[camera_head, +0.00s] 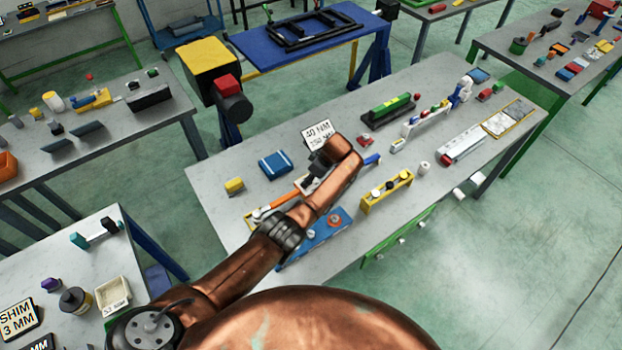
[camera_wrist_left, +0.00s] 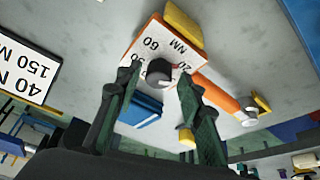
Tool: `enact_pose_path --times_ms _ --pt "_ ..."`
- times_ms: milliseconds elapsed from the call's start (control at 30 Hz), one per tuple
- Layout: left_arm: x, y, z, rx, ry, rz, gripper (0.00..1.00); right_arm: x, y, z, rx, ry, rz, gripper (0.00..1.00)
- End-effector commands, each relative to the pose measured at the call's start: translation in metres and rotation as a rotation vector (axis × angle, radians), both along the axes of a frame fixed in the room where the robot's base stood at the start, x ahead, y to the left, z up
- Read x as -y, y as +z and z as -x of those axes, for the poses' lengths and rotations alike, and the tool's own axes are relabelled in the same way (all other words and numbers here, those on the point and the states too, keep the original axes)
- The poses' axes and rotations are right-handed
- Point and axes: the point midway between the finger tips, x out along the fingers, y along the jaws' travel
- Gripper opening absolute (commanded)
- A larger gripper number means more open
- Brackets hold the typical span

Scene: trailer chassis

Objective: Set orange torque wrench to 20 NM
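My left gripper (camera_wrist_left: 159,82) is open, with one finger on each side of the knob; contact is not clear. It also shows partly in the head view (camera_head: 316,180).
A sign (camera_head: 318,133) with 40 NM and 150 NM stands just behind. A blue box (camera_head: 275,164), a blue tray (camera_head: 318,240) and a yellow rack (camera_head: 386,191) are close by.

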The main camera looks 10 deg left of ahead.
Motion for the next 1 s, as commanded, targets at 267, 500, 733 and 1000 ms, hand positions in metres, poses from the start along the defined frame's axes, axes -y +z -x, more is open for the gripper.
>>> enact_pose_path --times_ms 267,500,733,1000 --pt "0.001 0.0 0.0 0.0 -0.001 0.001 0.4 0.004 0.0 0.0 0.0 0.002 0.004 0.4" --pt "0.009 0.018 0.002 0.003 -0.004 0.003 0.4 0.004 0.0 0.0 0.0 0.002 0.004 0.4" --pt "0.027 0.063 0.008 0.003 -0.003 0.004 0.4 0.003 0.0 0.0 0.0 0.001 0.003 0.4" --pt "0.041 0.102 0.015 0.001 -0.002 0.001 0.4 0.002 0.0 0.0 0.0 0.001 0.002 0.4"
